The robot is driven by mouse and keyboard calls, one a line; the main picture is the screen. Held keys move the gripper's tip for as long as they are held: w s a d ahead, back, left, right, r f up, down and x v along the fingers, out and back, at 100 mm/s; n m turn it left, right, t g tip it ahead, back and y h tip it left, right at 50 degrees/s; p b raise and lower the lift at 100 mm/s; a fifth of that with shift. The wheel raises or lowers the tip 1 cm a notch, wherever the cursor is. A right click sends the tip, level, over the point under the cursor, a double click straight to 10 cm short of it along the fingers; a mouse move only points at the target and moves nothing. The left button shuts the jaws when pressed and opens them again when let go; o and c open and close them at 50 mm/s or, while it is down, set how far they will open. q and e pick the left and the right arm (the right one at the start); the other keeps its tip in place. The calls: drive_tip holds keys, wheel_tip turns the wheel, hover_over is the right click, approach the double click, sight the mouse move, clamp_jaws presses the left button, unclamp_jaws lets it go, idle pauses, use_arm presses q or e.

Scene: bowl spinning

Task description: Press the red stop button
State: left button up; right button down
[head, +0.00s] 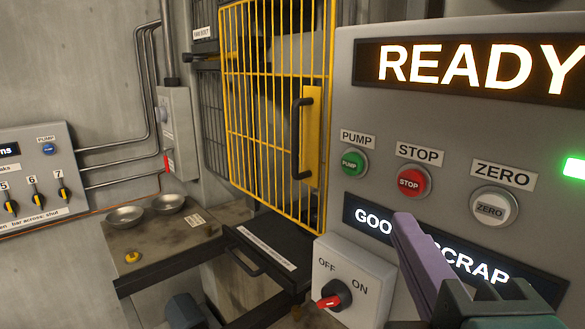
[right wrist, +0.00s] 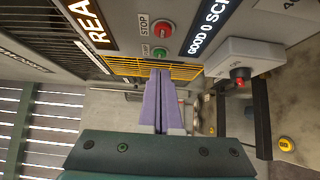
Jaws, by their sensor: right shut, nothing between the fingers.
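The red stop button (head: 411,181) sits on the grey control panel (head: 440,130), under a STOP label. It also shows in the right wrist view (right wrist: 167,31), beyond my fingertips. My right gripper (head: 404,218) comes in from the lower right, its purple fingers shut and empty. In the head view its tips lie just below the stop button and cover part of the GOOD/SCRAP display. In the right wrist view the tips (right wrist: 160,72) point toward the buttons, apart from the stop button. My left gripper is out of view.
The green PUMP button (head: 353,162) is left of STOP; the white ZERO button (head: 491,207) is right. The display reads READY (head: 480,65). An OFF/ON switch box (head: 352,275) stands out below. A yellow cage door (head: 270,100) and a bench with two bowls (head: 125,216) are left.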

sight(400, 179)
drive_tip(key=w+d+p, duration=0.1)
drive_tip(key=w, duration=0.1)
drive_tip(key=w+d+p, duration=0.1)
drive_tip(key=w, duration=0.2)
drive_tip(key=w+d+p, duration=0.1)
drive_tip(key=w, duration=0.1)
drive_tip(key=shift+w+d+r, duration=0.1)
drive_tip(key=shift+w+d, duration=0.1)
drive_tip(key=shift+w, duration=0.05)
drive_tip(key=shift+w+d, duration=0.2)
